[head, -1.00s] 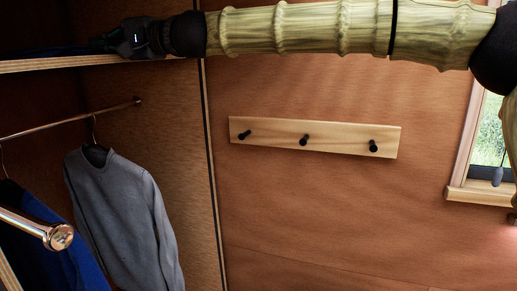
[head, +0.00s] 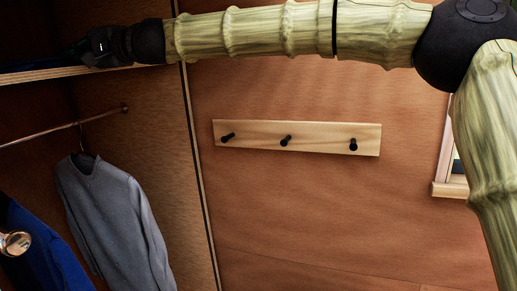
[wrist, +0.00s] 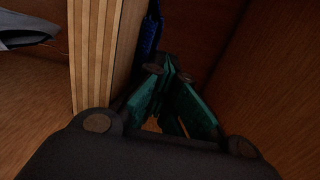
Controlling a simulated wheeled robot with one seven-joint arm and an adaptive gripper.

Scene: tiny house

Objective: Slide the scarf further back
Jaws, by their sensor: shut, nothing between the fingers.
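A dark blue cloth (wrist: 148,36), which looks like the scarf, shows in the wrist view just beyond my fingertips, beside the plywood shelf edge. Only a narrow part of it shows; the rest is hidden or dark. My gripper (wrist: 171,68) has its green fingers closed together with nothing between them. It is close to the cloth, but I cannot tell whether they touch. In the head view my gripper is a dark shape at the upper left, at the shelf (head: 45,75), and its fingertips are lost in shadow.
Below the shelf, a grey sweater (head: 112,215) and a blue garment (head: 45,255) hang from a metal rail (head: 60,132). A wooden rack (head: 250,142) with three black pegs is on the back wall. A window frame (head: 447,180) is at the right.

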